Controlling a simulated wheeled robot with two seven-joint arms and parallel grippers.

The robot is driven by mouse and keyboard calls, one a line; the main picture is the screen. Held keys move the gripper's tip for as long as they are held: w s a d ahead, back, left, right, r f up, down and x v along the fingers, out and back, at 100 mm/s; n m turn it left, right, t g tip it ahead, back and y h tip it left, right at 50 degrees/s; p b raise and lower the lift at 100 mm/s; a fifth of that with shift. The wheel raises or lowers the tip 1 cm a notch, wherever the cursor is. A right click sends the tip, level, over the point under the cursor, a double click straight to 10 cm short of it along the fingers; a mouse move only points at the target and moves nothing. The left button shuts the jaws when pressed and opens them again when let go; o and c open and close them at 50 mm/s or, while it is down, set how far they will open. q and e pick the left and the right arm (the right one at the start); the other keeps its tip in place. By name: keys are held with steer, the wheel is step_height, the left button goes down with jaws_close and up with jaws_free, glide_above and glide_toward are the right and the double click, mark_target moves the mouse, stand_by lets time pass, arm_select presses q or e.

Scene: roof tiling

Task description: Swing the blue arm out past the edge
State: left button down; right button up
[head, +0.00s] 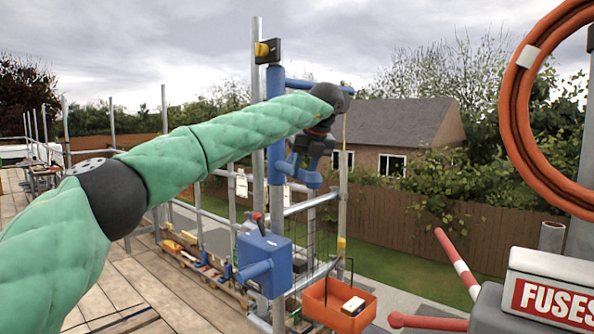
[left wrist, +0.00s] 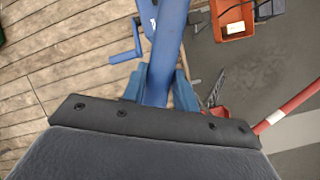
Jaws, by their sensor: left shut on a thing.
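The blue arm (head: 299,84) shows at the top of a blue sleeve (head: 275,120) on a grey upright pole; part of it is hidden behind my green-padded left arm. My left gripper (head: 304,172) is beside the sleeve, below the top of the arm, pointing down. In the left wrist view, its blue fingers (left wrist: 160,88) are shut around a blue tube (left wrist: 168,45) of the hoist. My wrist hides part of the contact. My right gripper is not in view.
A blue winch box (head: 264,262) with a crank sits lower on the pole. An orange tub (head: 338,304) hangs beyond the scaffold edge, above grey ground. A red-and-white bar (head: 458,265) and a FUSES box (head: 548,290) stand at right. Plank decking (head: 150,285) lies at left.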

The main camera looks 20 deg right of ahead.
arm_select(q)
steer(key=shift+w+d+r+n, duration=0.15)
steer(key=shift+d+n, duration=0.15)
steer(key=shift+d, duration=0.15)
stand_by(0.3)
